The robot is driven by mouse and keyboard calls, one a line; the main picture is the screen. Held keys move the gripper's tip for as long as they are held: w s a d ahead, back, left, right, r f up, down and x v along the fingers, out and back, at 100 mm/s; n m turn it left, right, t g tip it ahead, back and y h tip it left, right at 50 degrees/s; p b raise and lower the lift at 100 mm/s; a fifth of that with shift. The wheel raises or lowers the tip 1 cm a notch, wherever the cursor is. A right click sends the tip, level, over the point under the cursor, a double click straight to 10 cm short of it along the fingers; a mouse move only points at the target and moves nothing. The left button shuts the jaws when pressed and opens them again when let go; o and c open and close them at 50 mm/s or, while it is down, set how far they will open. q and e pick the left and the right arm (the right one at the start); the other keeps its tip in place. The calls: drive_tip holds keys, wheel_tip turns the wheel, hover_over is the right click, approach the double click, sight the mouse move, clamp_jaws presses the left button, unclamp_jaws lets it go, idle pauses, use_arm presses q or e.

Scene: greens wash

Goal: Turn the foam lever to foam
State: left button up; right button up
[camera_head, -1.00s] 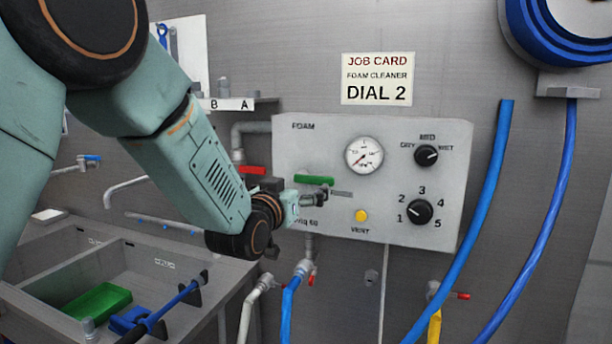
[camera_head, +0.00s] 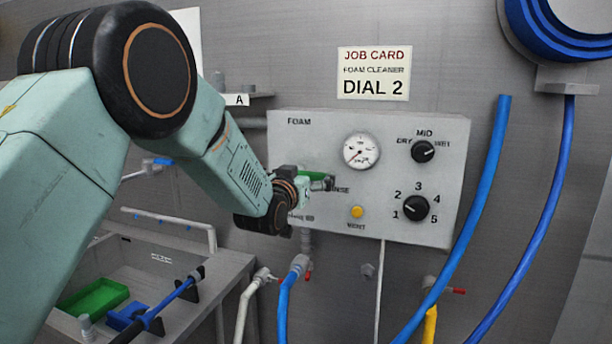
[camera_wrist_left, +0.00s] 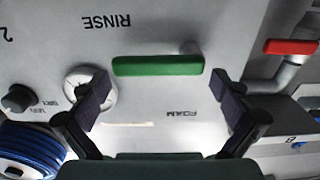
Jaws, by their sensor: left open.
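The green foam lever (camera_head: 316,175) sits on the left part of the grey foam panel (camera_head: 285,125), partly hidden by my left gripper in the head view. In the left wrist view, turned upside down, the lever (camera_wrist_left: 158,65) lies level across the space between the fingertips, its pivot at the right end. The word RINSE is above it and FOAM below it there. My left gripper (camera_head: 325,183) is open in front of the lever; the wrist view shows its two fingers (camera_wrist_left: 164,82) spread wide. I cannot tell if either touches it. My right gripper is not in view.
The panel also carries a gauge (camera_head: 361,151), two black knobs (camera_head: 423,151) (camera_head: 415,208) and a yellow button (camera_head: 357,212). A job card (camera_head: 373,73) reads DIAL 2. Blue hoses (camera_head: 476,220) hang at the right. A red handle (camera_wrist_left: 290,46) shows in the wrist view.

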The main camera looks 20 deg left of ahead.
use_arm(q)
drive_tip(key=shift+s+d+r, duration=0.15)
drive_tip(key=shift+s+d, duration=0.05)
drive_tip(key=c, duration=0.5)
drive_tip(key=shift+s+a+r, duration=0.1)
drive_tip(key=shift+a, duration=0.05)
drive_tip(key=c, duration=0.4)
drive_tip(key=shift+s+r, duration=0.25)
drive_tip(key=shift+r, duration=0.05)
drive_tip(key=c, duration=0.6)
drive_tip(key=shift+s+r, duration=0.15)
clamp_jaws()
